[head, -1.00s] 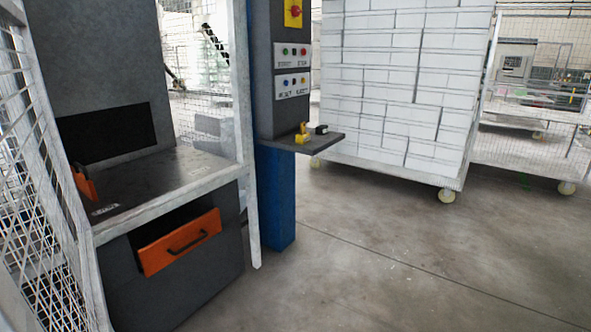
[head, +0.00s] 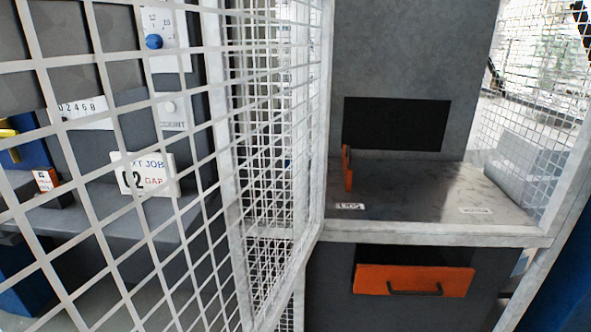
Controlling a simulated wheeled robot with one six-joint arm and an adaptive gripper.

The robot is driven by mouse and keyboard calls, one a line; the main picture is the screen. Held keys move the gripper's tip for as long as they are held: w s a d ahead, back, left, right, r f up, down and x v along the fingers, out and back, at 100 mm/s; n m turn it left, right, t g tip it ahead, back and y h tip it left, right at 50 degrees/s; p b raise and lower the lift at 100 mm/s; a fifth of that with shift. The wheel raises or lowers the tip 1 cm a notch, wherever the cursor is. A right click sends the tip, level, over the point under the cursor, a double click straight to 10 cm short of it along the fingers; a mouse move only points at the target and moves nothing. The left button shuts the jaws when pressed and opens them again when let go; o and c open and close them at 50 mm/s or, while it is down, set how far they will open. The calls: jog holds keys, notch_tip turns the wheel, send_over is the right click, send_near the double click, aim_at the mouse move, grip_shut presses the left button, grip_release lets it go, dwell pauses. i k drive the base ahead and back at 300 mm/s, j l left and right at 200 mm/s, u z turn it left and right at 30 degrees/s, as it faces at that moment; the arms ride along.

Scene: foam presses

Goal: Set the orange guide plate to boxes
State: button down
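The orange guide plate (head: 347,168) stands upright on the left part of the dark press table (head: 420,200), in front of a black opening (head: 395,123). A small white label (head: 347,206) lies on the table near the plate's foot. A second pale label (head: 476,211) lies to the right; its print is too small to read. My gripper is not in view.
White wire mesh (head: 275,130) stands left of the table. Behind it a card (head: 148,174) shows partly readable "JOB", "02" and "GAP"; a blue knob (head: 154,42) and counter (head: 80,111) are above. An orange drawer (head: 413,281) is below the table.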

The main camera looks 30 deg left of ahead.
aim_at(346, 157)
jog(key=i+u, duration=0.45)
jog(key=i, duration=0.4)
